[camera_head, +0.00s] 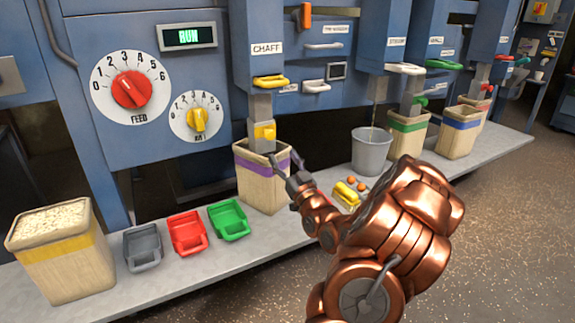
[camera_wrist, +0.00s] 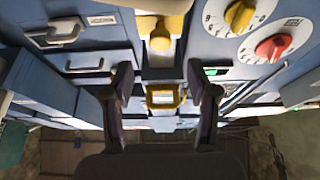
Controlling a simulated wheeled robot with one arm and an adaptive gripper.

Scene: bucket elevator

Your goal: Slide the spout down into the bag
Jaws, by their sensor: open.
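The grey spout (camera_head: 261,106) hangs under the chute labelled CHAFF and carries a yellow tab (camera_head: 264,131). Its lower end is at the mouth of the bag (camera_head: 264,188), a tan upright bag with a purple band; I cannot tell how far it reaches inside. My gripper (camera_head: 286,162) is open at the bag's front right, close to its upper edge and below the tab. In the wrist view my gripper (camera_wrist: 160,82) has its two fingers apart, with a yellow-framed piece (camera_wrist: 163,97) seen between them. No hold on the spout shows.
A yellow lever (camera_head: 270,81) sits on the chute above the spout. A grey bucket (camera_head: 371,152) stands right of the bag on the shelf. A yellow scoop (camera_head: 347,194) is beside my arm.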

